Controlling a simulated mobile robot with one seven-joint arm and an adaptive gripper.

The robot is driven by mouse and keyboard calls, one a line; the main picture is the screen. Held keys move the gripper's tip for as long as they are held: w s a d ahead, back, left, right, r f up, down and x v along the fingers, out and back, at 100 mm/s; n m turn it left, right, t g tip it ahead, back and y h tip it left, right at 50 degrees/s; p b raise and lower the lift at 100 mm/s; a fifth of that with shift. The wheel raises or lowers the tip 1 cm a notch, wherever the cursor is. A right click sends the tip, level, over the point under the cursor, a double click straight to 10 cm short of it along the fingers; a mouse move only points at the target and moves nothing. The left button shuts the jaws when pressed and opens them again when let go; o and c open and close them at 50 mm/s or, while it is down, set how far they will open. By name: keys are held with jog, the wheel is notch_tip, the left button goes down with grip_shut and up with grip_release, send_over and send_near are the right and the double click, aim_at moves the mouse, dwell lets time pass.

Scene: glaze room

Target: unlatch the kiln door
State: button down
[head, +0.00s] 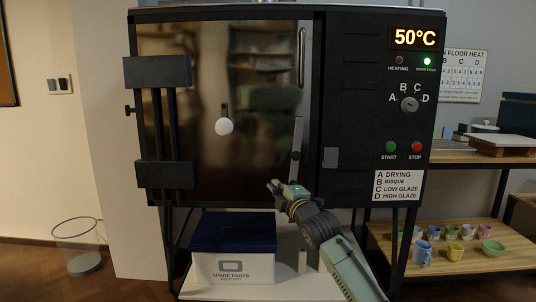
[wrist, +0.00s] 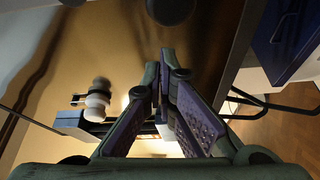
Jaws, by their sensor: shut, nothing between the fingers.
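The kiln door (head: 262,100) is a glossy bronze panel and looks closed in its black frame. A grey latch bar (head: 298,130) stands nearly upright on its right side, on a dark pivot. A grey catch plate (head: 330,157) sits on the frame to the right, with a visible gap from the bar. My gripper (head: 273,186) is shut and empty, in front of the door's lower right part, just left of and below the latch bar. In the wrist view its fingertips (wrist: 168,58) are together before the bronze surface. I cannot make out the latch bar there.
A vertical handle (head: 301,57) is above the latch. A white plug (head: 224,126) sticks out mid-door and shows in the wrist view (wrist: 98,98). A blue-lidded spare parts box (head: 234,268) stands below. The control panel (head: 409,105) and a shelf of cups (head: 475,255) are right.

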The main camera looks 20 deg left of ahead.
jog(key=shift+w+d+f+n, duration=0.25)
jog(key=shift+d+f+n, duration=0.45)
jog(key=shift+d, duration=0.25)
jog(key=s+d, duration=0.2)
jog(key=s, duration=0.7)
jog(key=shift+d+b, duration=0.25)
jog(key=shift+b, duration=0.2)
jog(key=shift+s, duration=0.1)
